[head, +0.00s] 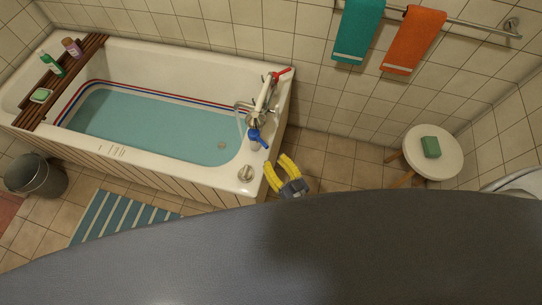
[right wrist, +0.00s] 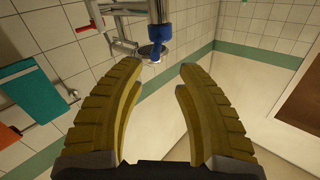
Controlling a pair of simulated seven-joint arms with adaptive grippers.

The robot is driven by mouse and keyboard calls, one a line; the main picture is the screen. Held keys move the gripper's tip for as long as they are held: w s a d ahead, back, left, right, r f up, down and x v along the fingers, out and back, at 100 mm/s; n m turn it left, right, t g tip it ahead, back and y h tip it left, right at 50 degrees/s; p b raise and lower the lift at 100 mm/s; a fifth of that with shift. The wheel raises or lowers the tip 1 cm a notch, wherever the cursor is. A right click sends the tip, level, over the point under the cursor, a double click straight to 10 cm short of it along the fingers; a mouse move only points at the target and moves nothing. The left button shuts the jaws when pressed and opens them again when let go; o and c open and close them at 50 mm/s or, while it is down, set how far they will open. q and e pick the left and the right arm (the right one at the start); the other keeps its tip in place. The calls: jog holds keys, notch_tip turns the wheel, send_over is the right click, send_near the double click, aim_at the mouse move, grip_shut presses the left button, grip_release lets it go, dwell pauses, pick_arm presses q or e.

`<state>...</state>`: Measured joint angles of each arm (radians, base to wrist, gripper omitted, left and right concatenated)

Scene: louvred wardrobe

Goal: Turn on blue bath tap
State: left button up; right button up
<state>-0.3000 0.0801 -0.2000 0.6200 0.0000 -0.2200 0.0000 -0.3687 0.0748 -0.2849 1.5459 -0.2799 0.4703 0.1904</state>
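The blue bath tap (head: 255,136) is at the near end of the metal tap fitting (head: 254,117) on the right end of the bath. In the right wrist view the blue tap (right wrist: 158,40) shows at the top centre, beyond my fingertips. My right gripper (head: 276,164) has yellow fingers spread open, just outside the bath's corner and below the blue tap in the picture. In the right wrist view the right gripper (right wrist: 161,66) is open with nothing between its fingers. A gap shows between fingers and tap. My left gripper is not in view.
A red tap (head: 283,72) is at the fitting's far end. The white bath (head: 200,56) holds water. A round metal knob (head: 246,173) sits on its near corner. A white stool (head: 445,155) with a green block (head: 431,147) stands right. Towels (head: 413,42) hang on a rail behind.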

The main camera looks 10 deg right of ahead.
aim_at(259, 140)
jog(key=shift+s+d, duration=0.1)
jog(key=shift+s, duration=0.1)
jog(key=shift+w+d, duration=0.1)
jog(key=shift+d, duration=0.15)
jog(key=shift+c, duration=1)
jog(key=d+m, duration=0.1)
jog(key=m, duration=0.2)
jog(key=d+m+h, duration=0.1)
jog(key=m, duration=0.2)
jog(key=d+m+t+h, duration=0.1)
jog(key=m, duration=0.2)
jog(key=shift+w+d+r, duration=0.15)
jog(key=shift+w+d, duration=0.25)
grip_shut()
jog(key=w+m+h, duration=0.1)
jog(key=w+m, duration=0.6)
jog(key=w, duration=0.3)
jog(key=shift+s+a+t, duration=0.15)
jog(key=shift+s+a, duration=0.3)
jog(key=shift+a, duration=0.45)
jog(key=shift+s+a+t, duration=0.15)
jog(key=shift+s+a, duration=0.3)
jog(key=shift+a, duration=0.4)
